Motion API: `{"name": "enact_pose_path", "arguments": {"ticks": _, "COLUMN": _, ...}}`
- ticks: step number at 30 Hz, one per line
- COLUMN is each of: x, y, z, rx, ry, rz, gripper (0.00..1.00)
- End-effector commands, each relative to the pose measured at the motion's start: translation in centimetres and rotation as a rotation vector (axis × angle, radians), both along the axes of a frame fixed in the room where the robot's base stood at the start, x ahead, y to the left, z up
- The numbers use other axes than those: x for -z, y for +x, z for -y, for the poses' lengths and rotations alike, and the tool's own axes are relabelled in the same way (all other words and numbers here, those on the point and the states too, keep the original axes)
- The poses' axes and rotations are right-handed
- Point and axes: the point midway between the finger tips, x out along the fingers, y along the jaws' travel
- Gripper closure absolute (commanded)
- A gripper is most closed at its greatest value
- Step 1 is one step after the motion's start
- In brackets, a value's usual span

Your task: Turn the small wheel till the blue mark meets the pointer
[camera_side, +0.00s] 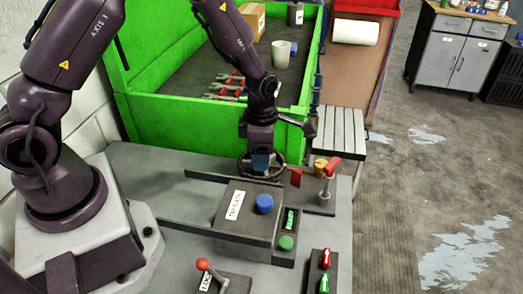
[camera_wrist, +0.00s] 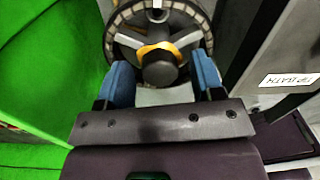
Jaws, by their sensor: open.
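The small dark wheel (camera_side: 279,171) stands at the back of the bench in the side view, partly hidden by my gripper (camera_side: 261,160). In the wrist view the wheel (camera_wrist: 159,66) has a round dark hub, a yellow-orange piece behind the hub, and a pale segmented ring. A white mark (camera_wrist: 157,4) shows at the top edge. My gripper (camera_wrist: 163,82) is open, with one blue finger on each side of the hub. I cannot tell whether the fingers touch the wheel. I cannot make out a blue mark or the pointer for certain.
A dark box with a blue button (camera_side: 264,204) stands in front of the wheel. A red flag-like piece (camera_side: 296,177) and a red-handled valve (camera_side: 331,166) are to its right. The green bin (camera_side: 180,135) rises behind. A red-knobbed lever (camera_side: 203,265) is at the front.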

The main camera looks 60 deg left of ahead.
Motion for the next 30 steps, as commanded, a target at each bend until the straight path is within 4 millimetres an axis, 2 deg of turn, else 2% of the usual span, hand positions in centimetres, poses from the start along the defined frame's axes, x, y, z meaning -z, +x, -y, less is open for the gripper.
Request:
{"name": "enact_pose_path", "arguments": {"ticks": 3, "x": -0.02, "y": 0.01, "z": 0.0, "rx": 0.0, "ry": 0.0, "rz": 0.0, "gripper": 0.39}}
{"name": "enact_pose_path", "arguments": {"ticks": 4, "x": -0.02, "y": 0.01, "z": 0.0, "rx": 0.0, "ry": 0.0, "rz": 0.0, "gripper": 0.44}}
{"name": "enact_pose_path", "arguments": {"ticks": 10, "x": -0.04, "y": 0.01, "z": 0.0, "rx": 0.0, "ry": 0.0, "rz": 0.0, "gripper": 0.88}}
{"name": "enact_pose_path", "arguments": {"ticks": 20, "x": -0.06, "y": 0.01, "z": 0.0, "rx": 0.036, "ry": 0.001, "rz": -0.001, "gripper": 0.88}}
{"name": "enact_pose_path", "arguments": {"ticks": 30, "x": -0.08, "y": 0.04, "z": 0.0, "rx": 0.253, "ry": 0.0, "rz": 0.0, "gripper": 0.88}}
